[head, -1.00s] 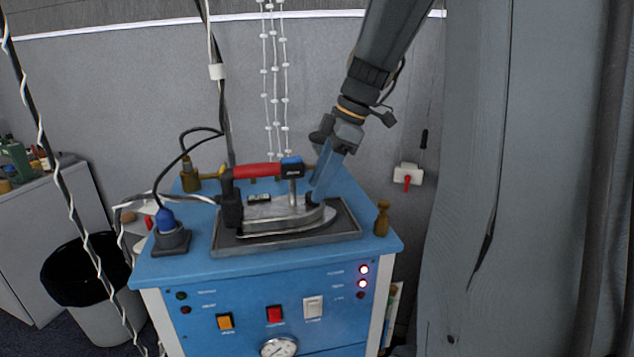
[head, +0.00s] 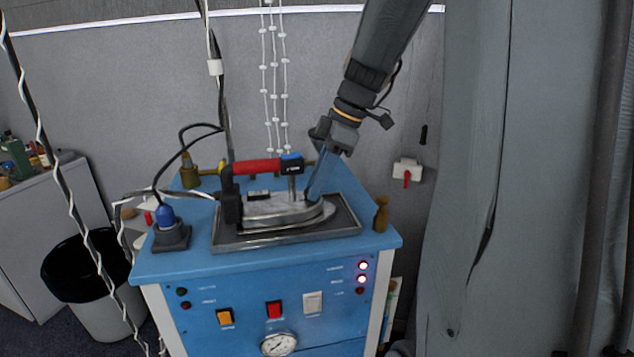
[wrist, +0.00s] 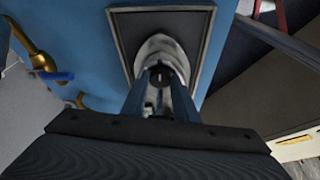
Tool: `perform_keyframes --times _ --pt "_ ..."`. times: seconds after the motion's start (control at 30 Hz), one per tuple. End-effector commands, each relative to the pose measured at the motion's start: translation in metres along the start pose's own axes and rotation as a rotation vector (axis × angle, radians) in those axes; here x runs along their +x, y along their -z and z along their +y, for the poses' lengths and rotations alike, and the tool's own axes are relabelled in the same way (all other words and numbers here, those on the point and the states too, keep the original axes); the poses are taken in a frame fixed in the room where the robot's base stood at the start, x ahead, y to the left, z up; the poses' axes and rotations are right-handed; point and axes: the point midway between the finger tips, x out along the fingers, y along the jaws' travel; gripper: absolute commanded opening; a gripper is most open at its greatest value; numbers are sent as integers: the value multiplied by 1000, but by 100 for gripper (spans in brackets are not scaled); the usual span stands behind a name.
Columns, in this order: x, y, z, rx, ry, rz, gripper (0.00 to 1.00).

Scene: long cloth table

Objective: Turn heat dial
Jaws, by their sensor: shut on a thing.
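The steam iron (head: 280,210) stands on a dark metal tray (head: 225,243) on top of the blue station. It has a red handle (head: 257,167) with a blue end. The heat dial (wrist: 160,78) is a small dark knob near the iron's tip; in the head view my fingers mostly hide it. My gripper (head: 311,192) reaches down from the upper right to this end of the iron. In the wrist view my gripper (wrist: 160,82) has its two blue fingers on either side of the dial, shut on it.
The blue station (head: 180,264) has lit red lamps, switches and a gauge (head: 279,344) on its front. A cable and hanging cords run behind.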

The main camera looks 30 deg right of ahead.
Motion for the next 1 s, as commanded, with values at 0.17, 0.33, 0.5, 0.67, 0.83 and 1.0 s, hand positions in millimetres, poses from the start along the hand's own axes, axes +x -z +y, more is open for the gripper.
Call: perform_keyframes --times 0.17,0.33,0.5,0.67,0.83,1.0 --pt "0 0 -1 87 -38 1 4" --pt "0 1 -2 214 -91 2 4" --pt "0 1 -4 354 -149 2 4" --pt "0 2 -5 475 -199 1 4" --pt "0 3 -6 586 -245 2 4" --pt "0 3 -7 665 -276 1 4"
